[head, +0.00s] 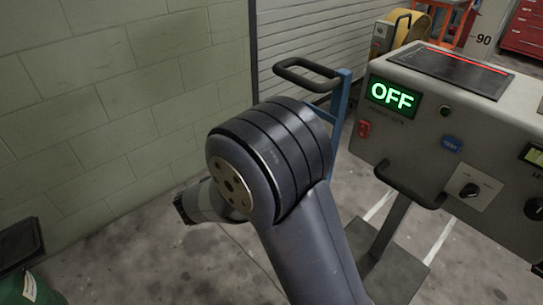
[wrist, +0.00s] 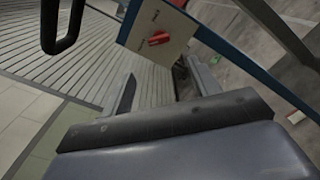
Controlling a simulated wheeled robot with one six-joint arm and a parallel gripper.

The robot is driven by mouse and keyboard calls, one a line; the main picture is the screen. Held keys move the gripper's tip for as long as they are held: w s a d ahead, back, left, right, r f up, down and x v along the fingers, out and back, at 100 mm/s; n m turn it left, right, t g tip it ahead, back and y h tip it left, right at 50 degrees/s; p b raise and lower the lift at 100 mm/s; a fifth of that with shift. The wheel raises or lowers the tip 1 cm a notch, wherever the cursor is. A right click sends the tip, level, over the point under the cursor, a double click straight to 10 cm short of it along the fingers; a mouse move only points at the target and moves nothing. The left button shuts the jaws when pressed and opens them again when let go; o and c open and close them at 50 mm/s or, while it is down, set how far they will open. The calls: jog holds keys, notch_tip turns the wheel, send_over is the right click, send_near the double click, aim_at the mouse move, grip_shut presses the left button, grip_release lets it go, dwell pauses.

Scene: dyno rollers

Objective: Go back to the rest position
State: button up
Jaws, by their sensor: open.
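My gripper (wrist: 163,92) shows in the wrist view with its two fingers apart and nothing between them. In the head view my arm fills the middle and hides the gripper. The control console (head: 425,140) stands to the right of the arm, with a lit green OFF display (head: 391,95). In the wrist view a pale plate with a red switch (wrist: 159,38) is beyond the fingers, apart from them as far as I can tell.
A blue frame with a black handle (head: 306,72) stands just behind my arm. The block wall (head: 130,90) is at the left. A green bin (head: 30,290) is at the lower left. Floor between wall and arm is clear.

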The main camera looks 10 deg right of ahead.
jog(key=b+x, duration=0.1)
jog(key=x, duration=0.9)
jog(key=shift+w+d, duration=0.25)
jog(key=shift+d, duration=0.05)
